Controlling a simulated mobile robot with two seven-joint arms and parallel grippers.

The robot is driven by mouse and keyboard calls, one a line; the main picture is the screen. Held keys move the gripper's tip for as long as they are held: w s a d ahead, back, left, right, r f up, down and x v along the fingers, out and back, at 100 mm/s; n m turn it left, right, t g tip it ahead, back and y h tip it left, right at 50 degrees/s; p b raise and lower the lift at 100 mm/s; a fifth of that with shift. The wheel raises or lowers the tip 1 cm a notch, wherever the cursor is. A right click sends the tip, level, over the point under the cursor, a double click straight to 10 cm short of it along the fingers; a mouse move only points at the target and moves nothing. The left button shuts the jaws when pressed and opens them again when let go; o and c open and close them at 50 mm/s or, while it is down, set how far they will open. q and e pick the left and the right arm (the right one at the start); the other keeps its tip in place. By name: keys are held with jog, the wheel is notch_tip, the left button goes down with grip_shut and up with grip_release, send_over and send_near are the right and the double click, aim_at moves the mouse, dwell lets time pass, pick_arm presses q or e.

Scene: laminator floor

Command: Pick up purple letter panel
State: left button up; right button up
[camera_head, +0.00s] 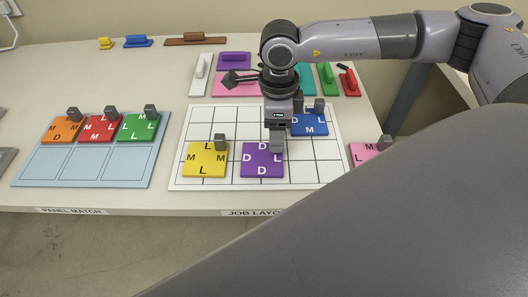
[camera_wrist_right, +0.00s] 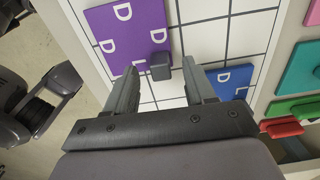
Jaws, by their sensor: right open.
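The purple letter panel (camera_head: 262,165) lies flat on the white gridded board, with letters D and L on its faces. In the right wrist view the purple panel (camera_wrist_right: 122,35) is at the upper left, and its dark grey knob (camera_wrist_right: 161,65) stands near one edge. My right gripper (camera_head: 277,143) is over the panel's upper right part in the head view and partly hides it and its knob. In the wrist view the right gripper (camera_wrist_right: 163,82) is open, with the knob just beyond and between its fingertips, apart from both.
A blue panel (camera_head: 310,125) lies close on the right, a yellow panel (camera_head: 205,165) on the left. The gridded board (camera_head: 222,116) has free cells. A light blue mat (camera_head: 80,170) holds orange, red and green panels. A pink panel (camera_head: 365,152) sits at the right edge. Coloured handled blocks stand behind.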

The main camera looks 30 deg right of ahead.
notch_tip(320, 180, down, 2)
jog(key=shift+f, duration=0.1)
grip_shut()
jog(key=shift+w, duration=0.1)
jog(key=shift+r, duration=0.2)
notch_tip(320, 180, up, 20)
dwell(0.4)
